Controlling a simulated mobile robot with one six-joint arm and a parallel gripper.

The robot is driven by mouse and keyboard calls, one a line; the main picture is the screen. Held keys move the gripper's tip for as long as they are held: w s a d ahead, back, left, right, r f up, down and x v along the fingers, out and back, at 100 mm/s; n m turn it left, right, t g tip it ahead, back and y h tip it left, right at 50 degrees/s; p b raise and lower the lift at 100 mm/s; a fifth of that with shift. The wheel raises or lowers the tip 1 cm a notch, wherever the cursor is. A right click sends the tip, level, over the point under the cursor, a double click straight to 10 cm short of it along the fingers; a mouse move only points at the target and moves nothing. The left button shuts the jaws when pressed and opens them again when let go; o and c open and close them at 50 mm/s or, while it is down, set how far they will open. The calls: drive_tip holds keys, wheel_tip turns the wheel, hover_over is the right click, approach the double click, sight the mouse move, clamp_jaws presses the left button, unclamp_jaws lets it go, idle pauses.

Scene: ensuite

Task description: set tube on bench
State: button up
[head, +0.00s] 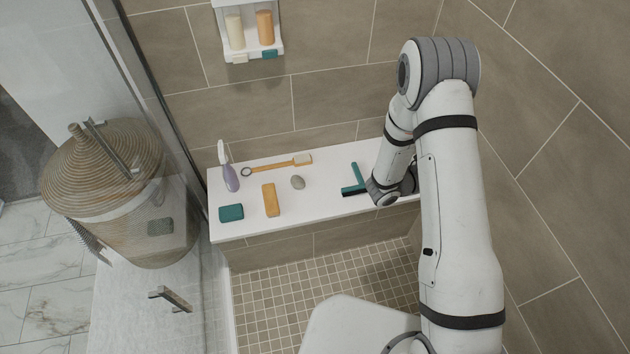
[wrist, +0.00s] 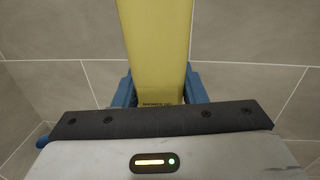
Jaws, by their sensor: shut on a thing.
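The yellow tube (wrist: 155,45), with small dark lettering low on it, fills the upper middle of the wrist view. My gripper (wrist: 160,92) is shut on it, a blue finger on each side. In the head view, the tube and gripper fingers are hidden behind my arm at the right end of the bench. The white-topped bench (head: 325,205) runs along the shower wall. The wrist view shows only tiled wall behind the tube, so its height over the bench cannot be told.
On the bench are a teal-and-black squeegee (head: 354,180) near my wrist, a grey stone (head: 297,182), an orange bar (head: 270,200), a teal block (head: 231,212), a long brush (head: 280,166) and a purple-handled item (head: 231,178). Bare bench top lies between stone and squeegee. A glass panel (head: 165,100) stands left.

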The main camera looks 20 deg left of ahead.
drive_tip(key=w+a+f+n+t+y+b, duration=0.1)
drive_tip(key=w+a+f+b, duration=0.25)
drive_tip(key=f+b, duration=0.3)
drive_tip(key=w+a+f+n+t+y+b, duration=0.1)
drive_tip(key=w+a+f+b, duration=0.1)
drive_tip(key=a+f+b, duration=0.4)
drive_tip(key=n+t+y+b, duration=0.5)
drive_tip(key=y+b, duration=0.4)
drive_tip(key=b, duration=3.1)
hover_over(316, 195)
wheel_tip(316, 195, down, 24)
drive_tip(key=shift+n+g, duration=0.4)
drive_tip(key=shift+n, duration=0.1)
wheel_tip(316, 195, down, 10)
drive_tip(key=b, duration=0.4)
drive_tip(key=shift+r, duration=0.25)
drive_tip(key=o, duration=1.1)
drive_tip(key=shift+c, duration=0.2)
